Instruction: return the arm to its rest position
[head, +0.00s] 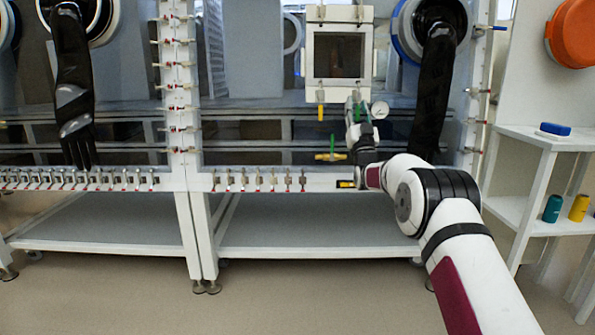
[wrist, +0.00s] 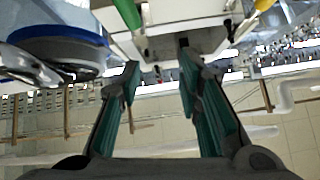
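My arm reaches from the lower right to the front of the right glovebox. My gripper (head: 354,108) points up just below the small square airlock door (head: 338,56), by the round gauge (head: 380,110). In the wrist view my gripper (wrist: 158,58) is open, with its two teal-padded fingers apart and nothing between them. A green handle (wrist: 128,12) on the white glovebox front lies just beyond the fingertips. I cannot tell whether the fingers touch the front.
A yellow handle (head: 320,112) hangs below the door, and a yellow-green valve handle (head: 330,156) sits lower. A black glove (head: 432,95) hangs to the right of my gripper. A white shelf (head: 548,138) with a blue-lidded container stands at right. The floor in front is clear.

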